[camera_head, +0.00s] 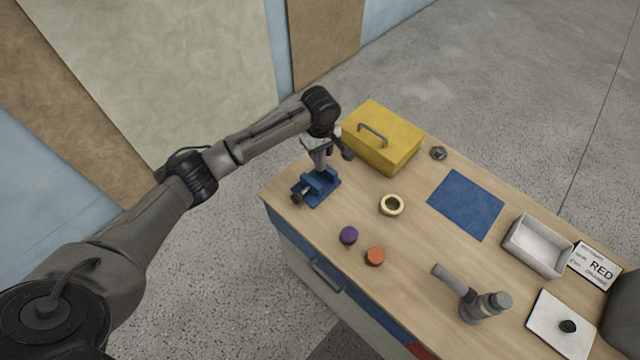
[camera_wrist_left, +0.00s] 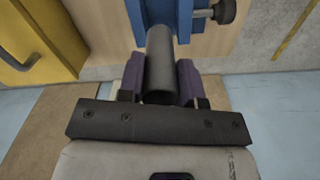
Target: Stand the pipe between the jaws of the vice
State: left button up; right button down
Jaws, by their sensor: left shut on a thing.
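The blue vice (camera_head: 318,188) stands at the near left corner of the wooden bench, and its blue body and dark screw knob show at the top of the left wrist view (camera_wrist_left: 185,14). The grey pipe (camera_head: 319,159) is roughly upright over the vice. My left gripper (camera_head: 320,145) is shut on the pipe's upper part. In the left wrist view, the pipe (camera_wrist_left: 160,58) lies between the purple-grey fingers, and its far end reaches the vice. I cannot tell whether that end is between the jaws or just above them. My right gripper is not in view.
A yellow toolbox (camera_head: 385,145) stands close beside my left gripper. A cream ring (camera_head: 391,205), purple cap (camera_head: 348,235) and orange cap (camera_head: 375,256) lie nearby. A blue mat (camera_head: 466,204), metal tray (camera_head: 530,250) and grey tool (camera_head: 475,302) are further right.

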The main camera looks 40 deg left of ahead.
aim_at(320, 168)
pick_arm(q)
jog(key=shift+w+a+f, duration=0.1)
jog(key=shift+a+f, duration=0.05)
jog(key=shift+f, duration=3.9)
jog(key=o, duration=0.9)
jog(key=shift+f, duration=0.15)
jog(key=shift+o, duration=0.2)
